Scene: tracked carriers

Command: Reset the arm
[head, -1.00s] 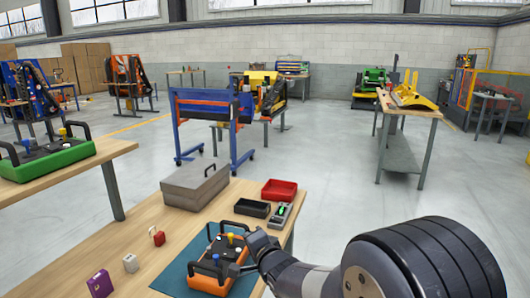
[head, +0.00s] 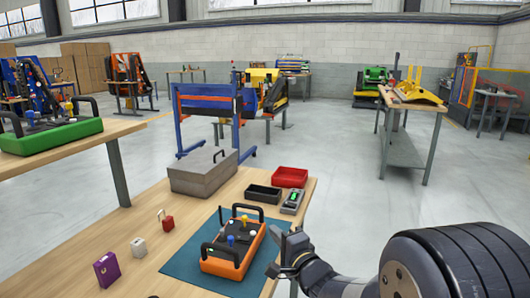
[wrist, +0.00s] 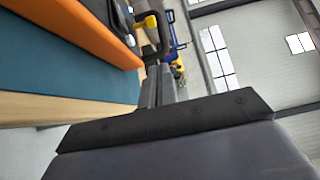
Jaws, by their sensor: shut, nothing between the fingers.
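My gripper (head: 280,238) is in the head view at the right edge of the teal mat (head: 180,262), just right of the orange control box (head: 222,264). Its fingers are shut with nothing between them. The box has a dark top, black handles, and small blue, yellow and white knobs. In the wrist view, my gripper's fingers (wrist: 157,82) point past the orange side of the box (wrist: 95,30) and a black handle. My arm enters from the lower right. I cannot tell the exact gap between fingers and box.
Open floor lies to the right.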

